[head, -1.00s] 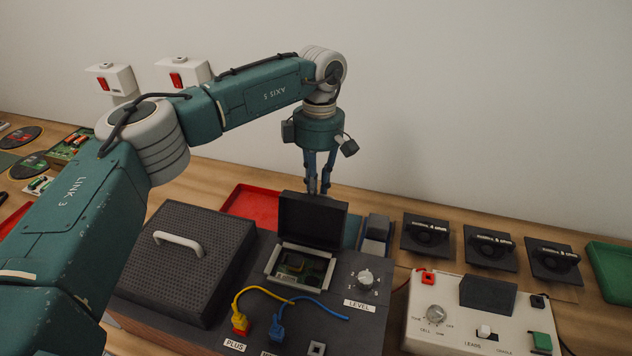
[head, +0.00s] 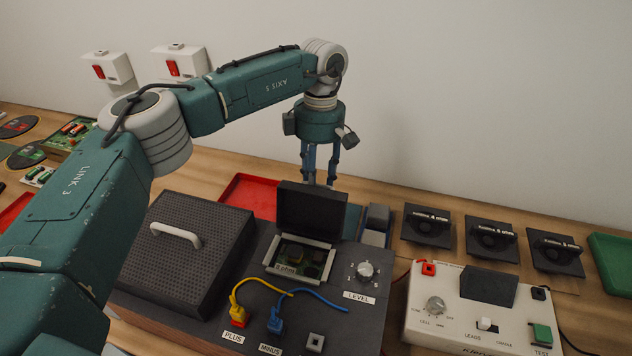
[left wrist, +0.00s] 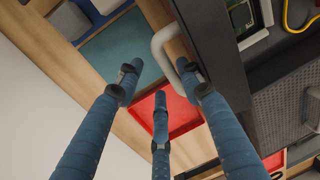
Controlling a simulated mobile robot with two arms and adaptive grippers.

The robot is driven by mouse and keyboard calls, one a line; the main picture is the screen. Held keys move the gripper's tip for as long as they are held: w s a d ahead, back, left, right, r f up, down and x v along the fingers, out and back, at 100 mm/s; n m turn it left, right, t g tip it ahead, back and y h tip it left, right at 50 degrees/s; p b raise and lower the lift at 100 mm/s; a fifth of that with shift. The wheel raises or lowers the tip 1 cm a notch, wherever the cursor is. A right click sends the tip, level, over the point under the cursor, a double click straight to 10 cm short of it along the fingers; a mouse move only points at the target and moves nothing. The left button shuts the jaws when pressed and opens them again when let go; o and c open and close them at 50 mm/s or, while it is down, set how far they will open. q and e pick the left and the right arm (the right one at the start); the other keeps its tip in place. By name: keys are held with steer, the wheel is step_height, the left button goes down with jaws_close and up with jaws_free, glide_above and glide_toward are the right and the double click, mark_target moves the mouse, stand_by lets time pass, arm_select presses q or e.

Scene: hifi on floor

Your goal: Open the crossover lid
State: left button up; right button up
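The crossover lid (head: 312,210) is a black panel standing raised at the back of a light-framed opening in the dark speaker unit (head: 345,290). A green circuit board (head: 300,257) shows in the opening. My left gripper (head: 320,178) is behind the lid, fingers down, their tips partly hidden by it. In the left wrist view my left gripper (left wrist: 158,78) has its blue fingers spread and empty. A grey handle (left wrist: 160,45) on the lid's dark face (left wrist: 207,60) lies beside the right finger; I cannot tell whether they touch. My right gripper is out of view.
A perforated black cover with a white handle (head: 175,235) lies left of the opening. A red tray (head: 252,193) is behind. Yellow (head: 258,292) and blue (head: 310,298) leads lie in front. A white tester (head: 480,308) stands to the right.

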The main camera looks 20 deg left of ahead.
arm_select(q)
steer(key=shift+w, duration=0.2)
steer(key=shift+r, duration=0.15)
step_height(320, 180, up, 12)
steer(key=w, duration=0.1)
steer(key=shift+w+f, duration=0.2)
stand_by(0.3)
